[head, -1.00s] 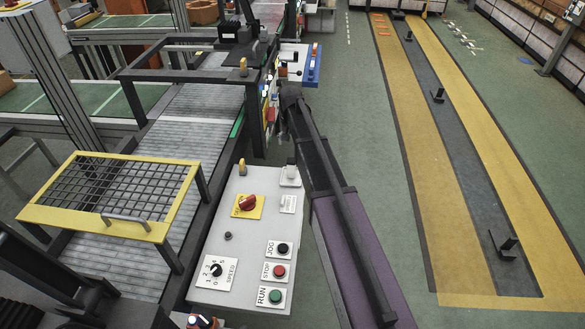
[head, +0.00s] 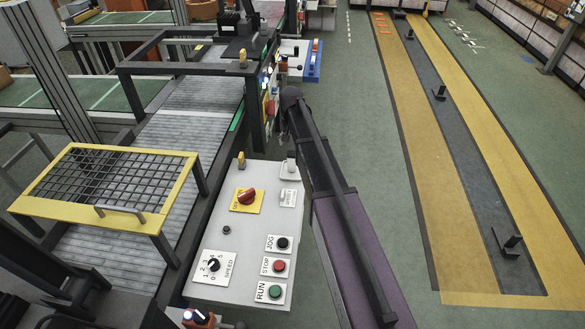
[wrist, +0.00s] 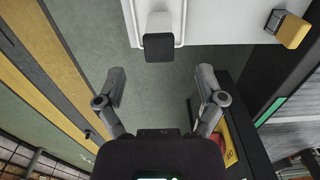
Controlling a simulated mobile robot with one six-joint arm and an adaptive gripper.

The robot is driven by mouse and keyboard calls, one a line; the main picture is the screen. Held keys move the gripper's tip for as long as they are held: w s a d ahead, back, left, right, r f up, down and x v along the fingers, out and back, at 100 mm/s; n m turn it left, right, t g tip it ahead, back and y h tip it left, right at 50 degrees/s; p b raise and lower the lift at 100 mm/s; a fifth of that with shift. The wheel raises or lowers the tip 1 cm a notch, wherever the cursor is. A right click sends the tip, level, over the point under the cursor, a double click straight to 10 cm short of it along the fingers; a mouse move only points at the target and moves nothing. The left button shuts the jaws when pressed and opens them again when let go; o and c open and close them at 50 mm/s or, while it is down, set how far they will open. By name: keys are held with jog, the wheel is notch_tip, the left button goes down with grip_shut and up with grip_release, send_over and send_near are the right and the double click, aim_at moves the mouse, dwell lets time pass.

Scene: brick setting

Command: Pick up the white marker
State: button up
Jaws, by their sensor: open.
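My gripper (wrist: 161,86) is open and empty in the wrist view, with its two fingers apart over green floor. Just past the fingertips stands a white fitting with a dark square top (wrist: 158,42), at the edge of a white control panel (wrist: 222,22). The same panel shows in the head view (head: 216,232), with a white fitting (head: 290,171) at its far right corner. I cannot make out a thing that is clearly a white marker.
A yellow block (wrist: 287,30) stands on the panel, which also bears a red knob (head: 247,197) and several buttons. A conveyor (head: 120,245) with a yellow-framed mesh guard (head: 160,222) lies to the left.

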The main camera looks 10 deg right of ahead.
aim_at(291, 154)
jog(key=shift+f+b, duration=2.05)
jog(key=shift+f, duration=0.35)
jog(key=f+b, duration=0.3)
jog(key=shift+w+d+f, duration=0.2)
jog(key=shift+w, duration=0.1)
jog(key=shift+f+b, duration=0.9)
jog(key=shift+b, duration=0.2)
jog(key=shift+c, duration=0.2)
jog(key=c, duration=1.1)
